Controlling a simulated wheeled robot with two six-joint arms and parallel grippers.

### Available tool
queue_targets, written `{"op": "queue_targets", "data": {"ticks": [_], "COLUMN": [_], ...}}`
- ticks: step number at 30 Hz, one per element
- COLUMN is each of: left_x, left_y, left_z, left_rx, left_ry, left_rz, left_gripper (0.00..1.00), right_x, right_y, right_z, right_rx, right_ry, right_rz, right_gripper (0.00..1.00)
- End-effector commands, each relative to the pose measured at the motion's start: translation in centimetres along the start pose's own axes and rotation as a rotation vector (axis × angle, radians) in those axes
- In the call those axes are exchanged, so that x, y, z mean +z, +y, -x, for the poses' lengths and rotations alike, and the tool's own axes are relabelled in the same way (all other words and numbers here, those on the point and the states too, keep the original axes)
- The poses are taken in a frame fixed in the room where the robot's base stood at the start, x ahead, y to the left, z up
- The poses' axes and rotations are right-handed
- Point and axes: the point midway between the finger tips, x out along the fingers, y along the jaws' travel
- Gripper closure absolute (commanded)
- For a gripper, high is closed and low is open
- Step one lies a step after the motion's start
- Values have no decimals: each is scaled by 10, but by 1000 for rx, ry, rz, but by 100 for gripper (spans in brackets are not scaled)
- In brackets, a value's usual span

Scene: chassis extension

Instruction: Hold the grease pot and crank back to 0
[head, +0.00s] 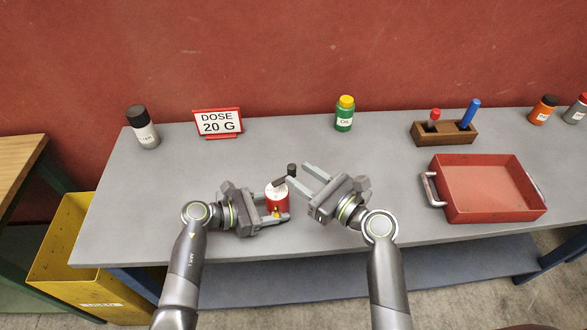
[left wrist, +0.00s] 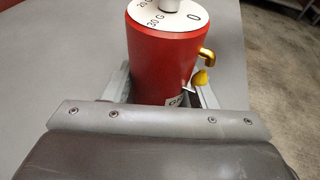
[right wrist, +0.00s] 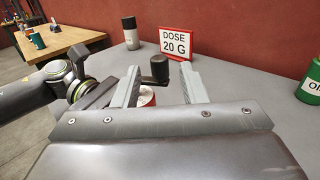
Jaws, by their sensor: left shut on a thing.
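The grease pot (head: 278,207) is a red cylinder standing on the grey table, with a white dial on top. In the left wrist view the pot (left wrist: 165,65) shows dial marks 0, 20 G and 30 G and a brass spout with a yellow blob beneath. My left gripper (head: 278,208) is shut around its body. The crank's dark knob (head: 291,170) sticks up above the pot. My right gripper (head: 298,175) is open, its fingertips close to the knob. In the right wrist view the knob (right wrist: 159,68) appears between the fingers, not gripped. The dial's pointer is not clear.
A sign (head: 218,122) reads DOSE 20 G. A grey bottle (head: 143,128), a green oil bottle (head: 345,114) and a wooden holder (head: 444,133) stand along the back. A red tray (head: 489,216) is at right, a yellow bin (head: 62,240) at left below. The table around the pot is clear.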

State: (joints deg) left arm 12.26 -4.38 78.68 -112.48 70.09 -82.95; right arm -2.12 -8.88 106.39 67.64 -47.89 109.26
Motion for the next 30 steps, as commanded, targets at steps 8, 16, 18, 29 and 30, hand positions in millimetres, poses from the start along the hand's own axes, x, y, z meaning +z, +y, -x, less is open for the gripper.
{"op": "queue_targets", "data": {"ticks": [8,16,18,29,30], "left_x": [0,0,0,0,0], "left_y": [0,0,0,0,0], "left_z": [0,0,0,0,0], "left_rx": [0,0,0,0,0], "left_ry": [0,0,0,0,0], "left_rz": [0,0,0,0,0], "left_gripper": [61,61,61,61,61], "right_x": [-1,-1,-1,-5,-9], "right_y": [0,0,0,0,0], "right_z": [59,81,82,76,72], "right_rx": [1,1,1,30,51], "right_ry": [5,3,2,11,17], "right_rz": [1,-1,-1,1,0], "right_gripper": [61,61,61,60,60]}}
